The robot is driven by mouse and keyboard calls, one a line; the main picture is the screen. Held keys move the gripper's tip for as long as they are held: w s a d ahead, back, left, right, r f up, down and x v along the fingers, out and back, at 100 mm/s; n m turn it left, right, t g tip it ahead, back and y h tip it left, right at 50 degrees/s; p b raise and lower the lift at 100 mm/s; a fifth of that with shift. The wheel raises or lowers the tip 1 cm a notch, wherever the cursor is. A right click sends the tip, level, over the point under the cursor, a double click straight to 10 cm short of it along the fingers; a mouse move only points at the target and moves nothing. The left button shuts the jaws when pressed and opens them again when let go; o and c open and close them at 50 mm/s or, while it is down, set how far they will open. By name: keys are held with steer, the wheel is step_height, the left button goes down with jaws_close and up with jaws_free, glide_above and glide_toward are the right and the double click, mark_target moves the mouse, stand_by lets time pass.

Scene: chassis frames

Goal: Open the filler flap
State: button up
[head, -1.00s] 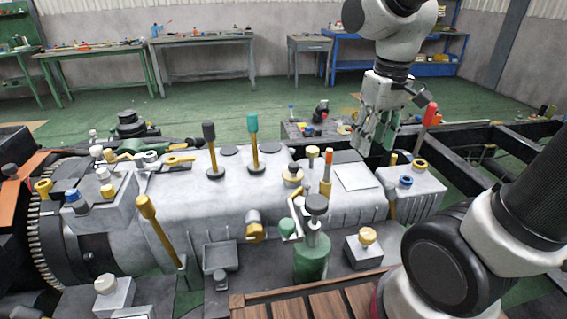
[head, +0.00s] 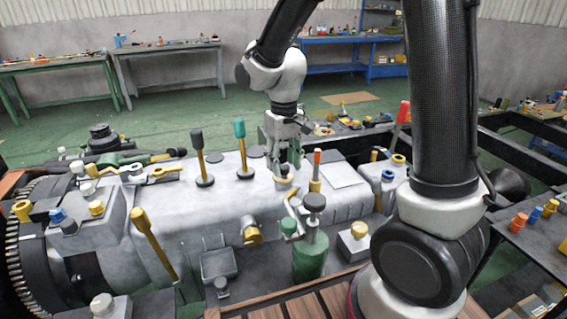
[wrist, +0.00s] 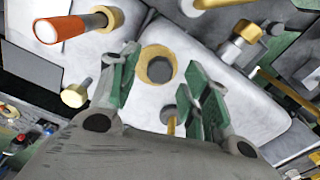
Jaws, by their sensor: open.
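A round brass collar with a grey disc in its middle, which looks like the filler flap (head: 284,186), is on top of the grey gear housing (head: 235,203). The disc lies flat in the collar, and I cannot make out a hinge. In the wrist view the flap (wrist: 158,68) shows between and beyond my two green-padded fingers. My gripper (head: 286,164) is open, empty and pointing down above the flap. My gripper also shows in the wrist view (wrist: 157,90). The fingers partly cover the flap's far side in the head view.
An orange-tipped brass lever (head: 316,170) stands close to the right of the flap. A teal-topped lever (head: 241,147) and a black-topped lever (head: 199,157) stand to its left. A green pot with a black knob (head: 312,240) is in front. A flat plate (head: 344,174) lies to the right.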

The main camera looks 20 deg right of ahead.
steer(key=shift+f, duration=0.35)
jaws_close()
